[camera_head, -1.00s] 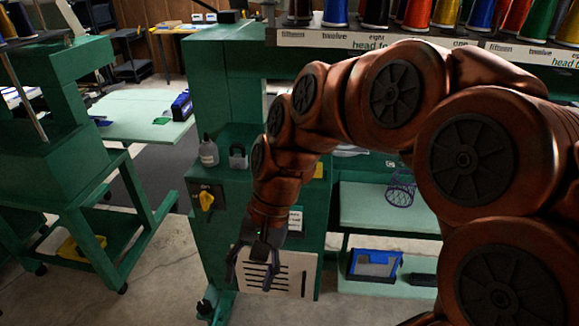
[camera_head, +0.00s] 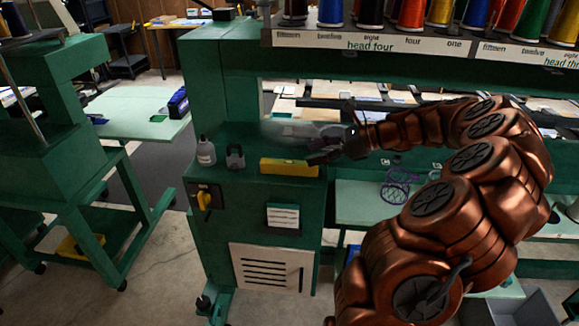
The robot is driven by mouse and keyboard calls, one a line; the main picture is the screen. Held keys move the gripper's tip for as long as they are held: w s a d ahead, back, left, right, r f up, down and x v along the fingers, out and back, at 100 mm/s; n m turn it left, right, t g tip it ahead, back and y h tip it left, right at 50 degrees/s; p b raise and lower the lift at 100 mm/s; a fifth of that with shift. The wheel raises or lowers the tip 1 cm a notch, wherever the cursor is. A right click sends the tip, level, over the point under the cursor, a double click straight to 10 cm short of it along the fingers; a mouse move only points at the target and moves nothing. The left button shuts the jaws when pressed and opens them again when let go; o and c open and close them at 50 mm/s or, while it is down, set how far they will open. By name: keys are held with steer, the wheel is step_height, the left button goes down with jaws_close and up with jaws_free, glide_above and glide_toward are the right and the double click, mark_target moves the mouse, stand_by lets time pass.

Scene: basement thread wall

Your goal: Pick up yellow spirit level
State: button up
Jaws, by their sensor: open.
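The yellow spirit level (camera_head: 289,168) is a yellow bar lying on the front edge of the green machine's flat ledge, left of the picture's middle. My gripper (camera_head: 311,150) is open and empty, its fingers pointing left. In the picture it is just above and behind the right end of the level. I cannot tell whether it touches the level; the level's front face is in plain view.
A padlock (camera_head: 235,156) and a bottle (camera_head: 206,151) stand left of the level on the ledge. A rail with thread cones (camera_head: 411,14) runs above. A purple wire basket (camera_head: 395,190) sits on a lower shelf to the right.

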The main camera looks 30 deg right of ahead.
mark_target(291, 162)
steer(key=shift+x, duration=1.15)
steer(key=shift+s+f+p+x, duration=0.1)
steer(key=shift+p+x, duration=0.3)
steer(key=shift+x, duration=0.5)
steer(key=shift+s+f+p+x, duration=0.15)
steer(key=shift+p+x, duration=0.3)
steer(key=shift+x, duration=0.4)
steer(key=shift+s+f+p+x, duration=0.1)
steer(key=shift+p+x, duration=0.3)
steer(key=shift+x, duration=0.5)
steer(key=shift+a, duration=0.1)
jaws_close()
